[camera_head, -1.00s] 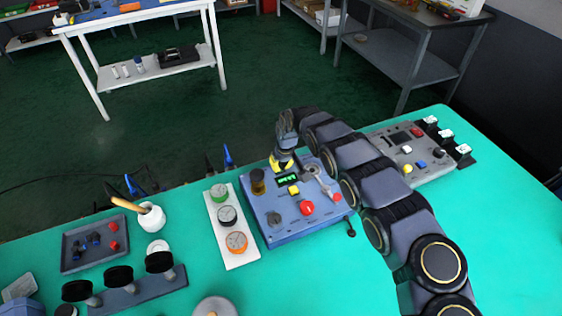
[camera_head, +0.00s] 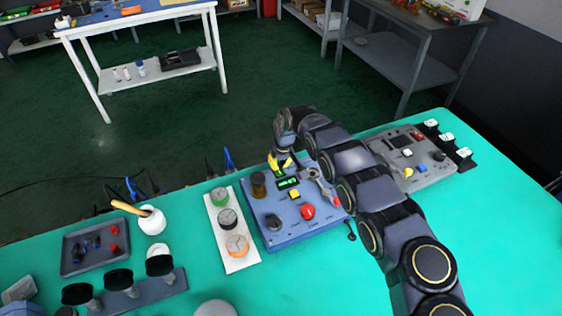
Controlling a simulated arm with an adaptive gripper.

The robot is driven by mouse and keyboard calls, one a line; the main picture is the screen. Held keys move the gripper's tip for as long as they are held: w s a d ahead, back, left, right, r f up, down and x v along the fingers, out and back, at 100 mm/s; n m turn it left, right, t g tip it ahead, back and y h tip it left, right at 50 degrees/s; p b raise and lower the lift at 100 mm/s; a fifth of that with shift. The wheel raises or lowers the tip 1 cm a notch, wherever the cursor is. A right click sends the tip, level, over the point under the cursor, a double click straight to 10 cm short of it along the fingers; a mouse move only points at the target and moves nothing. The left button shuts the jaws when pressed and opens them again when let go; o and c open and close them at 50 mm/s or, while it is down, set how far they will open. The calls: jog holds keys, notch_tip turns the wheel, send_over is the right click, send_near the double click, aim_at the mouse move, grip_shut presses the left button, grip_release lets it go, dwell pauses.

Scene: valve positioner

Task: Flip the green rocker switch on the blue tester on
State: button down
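The blue tester (camera_head: 292,232) stands on the green table near the middle of the head view. My gripper (camera_head: 281,164), with yellow fingertips, points down at the tester's back edge, just behind the display. Whether it touches the tester is unclear. I see nothing held in it.
A white panel with round dials (camera_head: 228,218) lies left of the tester. A grey control box (camera_head: 420,172) stands to the right, beyond my arm. A tray (camera_head: 74,262), a white pot (camera_head: 152,221) and black knobs on a stand (camera_head: 160,265) are on the left.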

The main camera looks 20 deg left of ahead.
jog(key=shift+d+r, duration=0.1)
jog(key=shift+r, duration=0.55)
jog(key=s+d+v, duration=0.1)
jog(key=s+v, duration=0.1)
jog(key=v, duration=1)
jog(key=shift+d+f, duration=0.15)
jog(key=shift+d, duration=0.2)
